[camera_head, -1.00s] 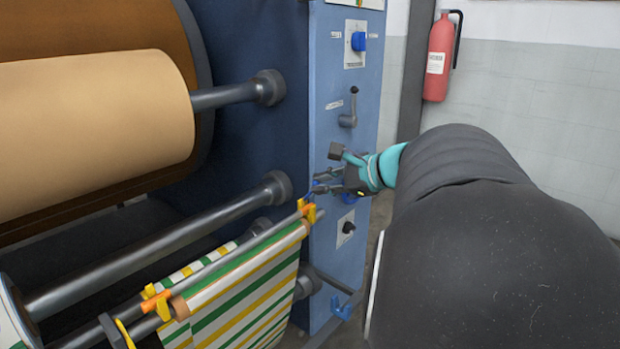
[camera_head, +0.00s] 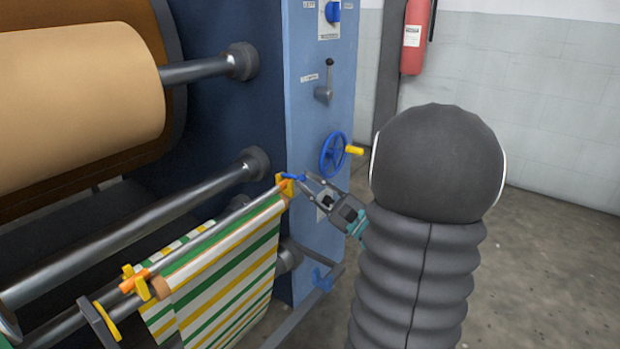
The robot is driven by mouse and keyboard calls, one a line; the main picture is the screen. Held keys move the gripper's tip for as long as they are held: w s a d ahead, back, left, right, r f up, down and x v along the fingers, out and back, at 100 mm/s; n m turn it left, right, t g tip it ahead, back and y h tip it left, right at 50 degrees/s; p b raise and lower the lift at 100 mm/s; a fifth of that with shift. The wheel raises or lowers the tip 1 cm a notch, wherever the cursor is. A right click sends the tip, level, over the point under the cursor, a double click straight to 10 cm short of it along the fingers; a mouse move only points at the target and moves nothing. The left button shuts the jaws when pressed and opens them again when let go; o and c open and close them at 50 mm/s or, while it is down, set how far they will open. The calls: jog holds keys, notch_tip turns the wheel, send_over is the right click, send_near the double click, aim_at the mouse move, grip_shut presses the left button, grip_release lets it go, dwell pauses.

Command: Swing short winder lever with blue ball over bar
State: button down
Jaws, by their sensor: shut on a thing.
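The short winder lever (camera_head: 293,177) shows as a small blue piece at the far end of the bar (camera_head: 235,217), next to a yellow bracket and an orange bar end. My gripper (camera_head: 305,180) reaches in from the lower right, with its fingertips at the blue piece. It is shut on the lever's end, and the fingers partly hide it. I cannot make out the ball separately. The bar carries green, yellow and white striped cloth (camera_head: 225,275).
A blue handwheel (camera_head: 333,155) with a yellow handle (camera_head: 354,151) is just above my gripper on the blue panel (camera_head: 306,115). A grey crank (camera_head: 325,85) and blue knob (camera_head: 333,12) sit higher. Floor at right is clear.

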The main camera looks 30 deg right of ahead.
jog(key=shift+f+t, duration=0.4)
jog(key=shift+y, duration=0.3)
jog(key=c, duration=1.1)
grip_release()
jog(key=shift+c, duration=0.2)
jog(key=shift+r, duration=0.1)
